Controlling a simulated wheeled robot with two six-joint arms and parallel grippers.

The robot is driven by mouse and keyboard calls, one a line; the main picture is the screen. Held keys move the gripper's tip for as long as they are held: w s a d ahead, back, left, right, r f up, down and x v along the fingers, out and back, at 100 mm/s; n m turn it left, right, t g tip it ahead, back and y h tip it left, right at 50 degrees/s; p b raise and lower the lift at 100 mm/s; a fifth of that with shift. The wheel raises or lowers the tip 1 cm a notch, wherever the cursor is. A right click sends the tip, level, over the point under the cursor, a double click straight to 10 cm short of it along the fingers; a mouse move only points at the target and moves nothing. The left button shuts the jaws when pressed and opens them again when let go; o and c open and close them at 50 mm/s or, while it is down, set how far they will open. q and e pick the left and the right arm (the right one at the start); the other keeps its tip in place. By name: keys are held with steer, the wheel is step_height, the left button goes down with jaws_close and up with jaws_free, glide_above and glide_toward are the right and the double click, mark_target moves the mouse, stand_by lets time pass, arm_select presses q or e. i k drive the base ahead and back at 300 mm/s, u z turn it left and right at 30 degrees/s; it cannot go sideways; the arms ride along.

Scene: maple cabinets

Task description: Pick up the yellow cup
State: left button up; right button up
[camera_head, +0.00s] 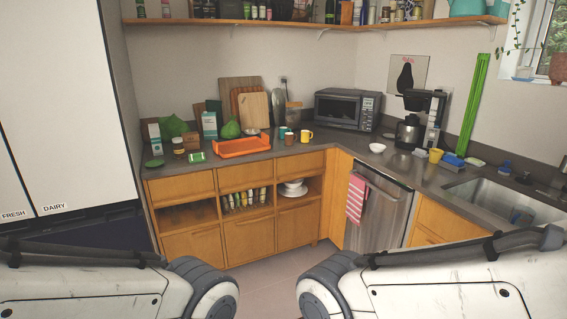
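A yellow cup (306,136) with a handle stands upright on the dark counter (330,146), near the back corner in front of the toaster oven. A second yellow cup or container (436,155) stands on the right counter near the sink. Parts of my two arms show at the bottom left and bottom right. Both grippers are outside the view, and both yellow items are well away from the visible arm parts.
An orange rack (243,147) and small cups (289,138) stand left of the handled yellow cup. A white bowl (377,148), coffee maker (408,131) and sink (510,198) are to the right. A toaster oven (346,109) is behind. Floor (270,280) before the cabinets is clear.

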mark_target(307, 136)
steer(key=z, duration=0.3)
steer(key=i, duration=2.25)
steer(key=u, duration=0.45)
steer(key=i, duration=1.75)
steer(key=u, duration=0.4)
